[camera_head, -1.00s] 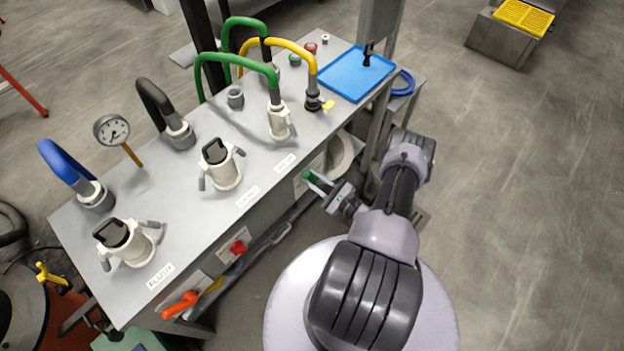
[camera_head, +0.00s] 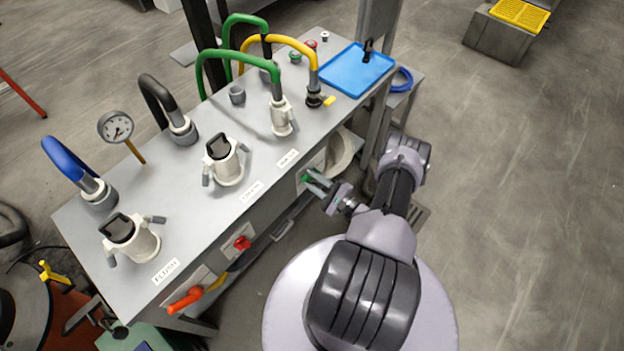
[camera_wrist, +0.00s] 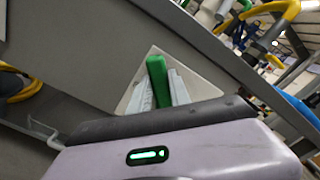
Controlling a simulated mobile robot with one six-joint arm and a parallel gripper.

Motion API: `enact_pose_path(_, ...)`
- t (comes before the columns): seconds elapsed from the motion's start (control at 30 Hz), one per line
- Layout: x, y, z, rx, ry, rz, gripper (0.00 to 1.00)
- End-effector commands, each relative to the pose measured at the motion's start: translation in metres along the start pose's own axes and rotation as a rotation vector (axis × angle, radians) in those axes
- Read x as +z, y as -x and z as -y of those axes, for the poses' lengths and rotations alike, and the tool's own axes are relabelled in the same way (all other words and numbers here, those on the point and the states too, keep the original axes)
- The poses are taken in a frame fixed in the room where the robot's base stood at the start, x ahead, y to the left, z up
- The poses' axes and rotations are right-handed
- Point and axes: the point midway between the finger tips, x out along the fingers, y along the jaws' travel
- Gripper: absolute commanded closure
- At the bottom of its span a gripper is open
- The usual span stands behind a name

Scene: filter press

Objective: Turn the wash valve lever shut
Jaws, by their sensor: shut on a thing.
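A green lever (camera_head: 306,178) sits on a pale plate on the bench's front face, below the small label at the right. In the wrist view the green lever (camera_wrist: 156,78) stands up between the two pale fingers of my gripper (camera_wrist: 160,90), against the white plate. My gripper (camera_head: 316,182) is shut on this lever in the head view. The fingers hide the lever's lower part and its pivot. The label's words are too small to read, so I cannot confirm the valve's name.
A red lever (camera_head: 242,243) and an orange lever (camera_head: 184,300) sit further left on the same front face. Capped ports and hoses stand on the bench top (camera_head: 190,215). A blue tray (camera_head: 345,85) lies at its far right. Open floor lies to the right.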

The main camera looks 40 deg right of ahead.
Motion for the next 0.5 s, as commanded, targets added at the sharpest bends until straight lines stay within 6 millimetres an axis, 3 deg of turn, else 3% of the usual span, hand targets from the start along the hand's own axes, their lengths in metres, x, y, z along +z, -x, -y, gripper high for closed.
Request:
enact_pose_path(0.2,0.0001,0.0003,-0.0019,0.003,0.001,0.0,1.0)
enact_pose_path(0.23,0.0,0.0003,-0.0019,0.003,0.001,0.0,0.74)
enact_pose_path(0.33,0.0,0.0003,-0.0018,0.003,0.001,0.0,0.55)
enact_pose_path(0.5,0.0,0.0001,-0.0011,0.002,0.0,0.0,0.55)
